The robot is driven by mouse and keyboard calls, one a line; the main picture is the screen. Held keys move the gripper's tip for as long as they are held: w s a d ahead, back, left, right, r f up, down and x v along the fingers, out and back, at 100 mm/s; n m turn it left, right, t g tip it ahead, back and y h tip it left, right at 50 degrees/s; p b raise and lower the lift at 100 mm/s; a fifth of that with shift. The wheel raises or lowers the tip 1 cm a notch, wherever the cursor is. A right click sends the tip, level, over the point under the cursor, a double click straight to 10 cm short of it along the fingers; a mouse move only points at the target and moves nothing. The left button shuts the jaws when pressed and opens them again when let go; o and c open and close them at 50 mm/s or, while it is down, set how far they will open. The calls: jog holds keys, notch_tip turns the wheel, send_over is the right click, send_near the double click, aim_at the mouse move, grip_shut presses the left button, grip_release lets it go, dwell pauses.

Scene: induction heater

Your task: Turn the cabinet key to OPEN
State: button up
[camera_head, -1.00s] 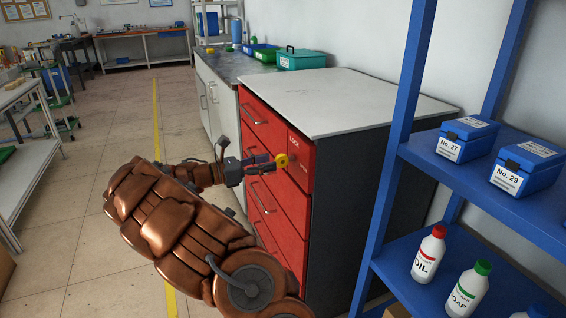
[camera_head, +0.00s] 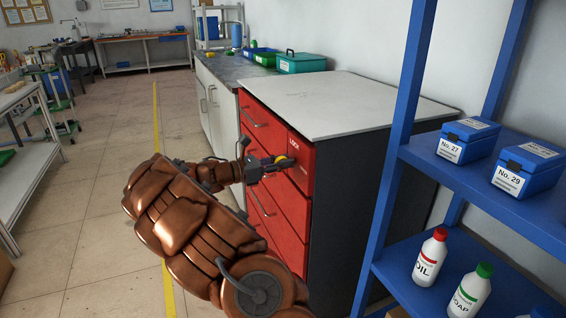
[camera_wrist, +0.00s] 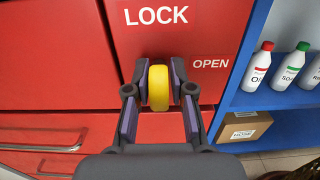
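The yellow round key (camera_wrist: 158,88) sits in the front of the red cabinet (camera_wrist: 60,60). In the wrist view it is seen edge-on and upright, below the white word LOCK (camera_wrist: 156,16). The word OPEN (camera_wrist: 210,64) is to its right. My gripper (camera_wrist: 159,82) has one finger on each side of the key, with no clear gap at the tips, so it looks shut on it. In the head view my gripper (camera_head: 268,166) is at the cabinet front and partly hides the key (camera_head: 285,162).
A blue shelf (camera_head: 396,150) with blue boxes (camera_head: 468,140) and bottles (camera_head: 430,257) stands at the right. The cabinet's grey top (camera_head: 340,100) is bare. Drawer handles (camera_head: 262,206) stick out below my gripper.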

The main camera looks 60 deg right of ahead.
grip_shut()
jog(key=m+b, duration=0.1)
jog(key=m, duration=0.3)
jog(key=shift+s+f, duration=0.1)
jog(key=shift+f, duration=0.05)
jog(key=m+b, duration=0.2)
jog(key=m, duration=0.2)
jog(key=shift+a+f+m+b, duration=0.1)
jog(key=shift+m+b, duration=0.25)
jog(key=shift+m, duration=0.05)
jog(key=m+b, duration=0.1)
jog(key=m, duration=0.1)
jog(key=m+b, duration=0.2)
jog(key=shift+s+f, duration=0.15)
jog(key=shift+f, duration=0.05)
jog(key=m+b, duration=0.4)
jog(key=m, duration=0.1)
jog(key=shift+r, duration=0.1)
